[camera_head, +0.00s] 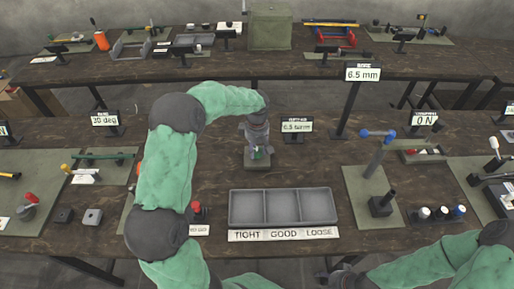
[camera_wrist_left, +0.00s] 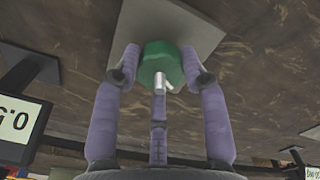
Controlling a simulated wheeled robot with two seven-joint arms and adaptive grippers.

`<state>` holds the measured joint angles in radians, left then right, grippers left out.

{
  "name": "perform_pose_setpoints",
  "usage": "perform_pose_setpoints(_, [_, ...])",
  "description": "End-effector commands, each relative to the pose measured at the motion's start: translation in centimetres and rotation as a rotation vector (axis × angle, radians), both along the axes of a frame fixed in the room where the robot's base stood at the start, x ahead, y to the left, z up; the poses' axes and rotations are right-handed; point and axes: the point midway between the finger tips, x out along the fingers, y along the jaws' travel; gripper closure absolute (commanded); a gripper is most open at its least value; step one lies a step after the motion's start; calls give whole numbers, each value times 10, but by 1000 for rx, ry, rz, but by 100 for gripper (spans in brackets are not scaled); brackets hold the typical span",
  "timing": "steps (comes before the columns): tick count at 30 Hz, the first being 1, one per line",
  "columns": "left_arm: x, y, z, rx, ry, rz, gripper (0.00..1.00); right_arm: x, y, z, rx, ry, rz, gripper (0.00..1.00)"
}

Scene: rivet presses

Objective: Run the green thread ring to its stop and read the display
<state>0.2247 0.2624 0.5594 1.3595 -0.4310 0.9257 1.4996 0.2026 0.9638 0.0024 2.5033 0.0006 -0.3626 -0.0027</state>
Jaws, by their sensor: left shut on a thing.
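The green thread ring (camera_wrist_left: 162,64) sits over a grey square base, which shows in the left wrist view (camera_wrist_left: 170,25) and under my gripper in the head view (camera_head: 257,165). My left gripper (camera_wrist_left: 161,68) reaches down from above, with its two purple fingers shut on opposite sides of the ring. In the head view my left gripper (camera_head: 258,148) covers most of the ring. The small display (camera_head: 297,125) just right of it seems to read 6.5 with a unit like turns; its header is too small to read. My right gripper (camera_head: 338,274) is low at the front edge, its fingers unclear.
A grey three-part tray (camera_head: 283,190) stands in front, with a TIGHT, GOOD, LOOSE strip (camera_head: 283,235). A tall display (camera_head: 362,73) reads 6.5 mm. A green mat with a post (camera_head: 374,170) lies to the right. Other gauges crowd both sides.

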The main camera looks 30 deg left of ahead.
Motion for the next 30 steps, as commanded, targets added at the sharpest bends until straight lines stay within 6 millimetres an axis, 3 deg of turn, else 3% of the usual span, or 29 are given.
perform_pose_setpoints(30, [2,1,2,3,1,-952,90,0,0,42,0,0,0,34])
